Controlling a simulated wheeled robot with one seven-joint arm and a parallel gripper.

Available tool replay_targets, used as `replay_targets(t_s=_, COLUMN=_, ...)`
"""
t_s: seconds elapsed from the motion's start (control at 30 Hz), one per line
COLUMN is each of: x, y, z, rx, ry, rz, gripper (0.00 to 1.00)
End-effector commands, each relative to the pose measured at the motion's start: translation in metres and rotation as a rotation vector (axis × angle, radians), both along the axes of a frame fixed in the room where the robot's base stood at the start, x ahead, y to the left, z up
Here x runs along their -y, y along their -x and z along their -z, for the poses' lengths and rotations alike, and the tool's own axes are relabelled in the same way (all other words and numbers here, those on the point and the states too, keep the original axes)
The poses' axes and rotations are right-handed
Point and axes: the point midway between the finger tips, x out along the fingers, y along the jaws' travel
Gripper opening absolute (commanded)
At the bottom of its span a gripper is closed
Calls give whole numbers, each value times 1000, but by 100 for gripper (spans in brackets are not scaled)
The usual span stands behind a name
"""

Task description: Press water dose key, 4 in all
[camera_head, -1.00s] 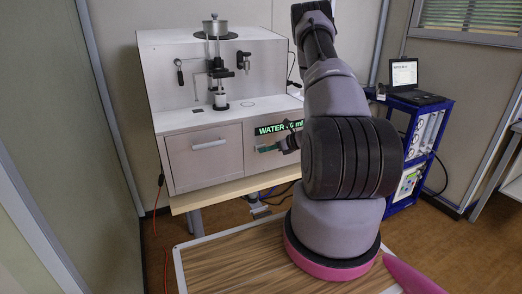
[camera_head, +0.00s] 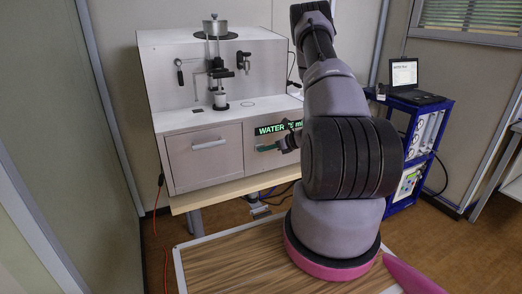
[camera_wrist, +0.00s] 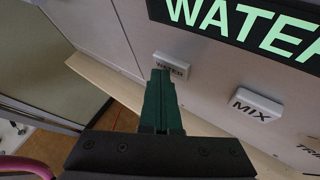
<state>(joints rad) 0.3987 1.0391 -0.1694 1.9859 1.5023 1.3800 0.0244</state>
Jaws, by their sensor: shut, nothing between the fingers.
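In the head view my gripper (camera_head: 261,148) is at the right front panel, under the display, and the key is not distinguishable. The dark display (camera_head: 270,130) shows green WATER text and an amount in ml, partly hidden by my arm.
A MIX key (camera_wrist: 257,104) sits right of the water key, with another key partly in view beyond it. A laptop (camera_head: 405,75) stands on a blue cart at right.

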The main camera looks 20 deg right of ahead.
Motion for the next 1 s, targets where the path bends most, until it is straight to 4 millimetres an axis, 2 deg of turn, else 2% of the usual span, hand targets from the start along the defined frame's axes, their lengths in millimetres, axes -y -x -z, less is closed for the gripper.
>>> replay_targets(t_s=0.33, x=1, y=16, z=-1, rx=1, ry=-1, rz=2, gripper=0)
replay_targets(t_s=0.7, x=1, y=19, z=-1, rx=0, ry=-1, rz=1, gripper=0)
replay_targets(t_s=1.0, x=2, y=47, z=-1, rx=-2, ry=-2, rz=2, gripper=0)
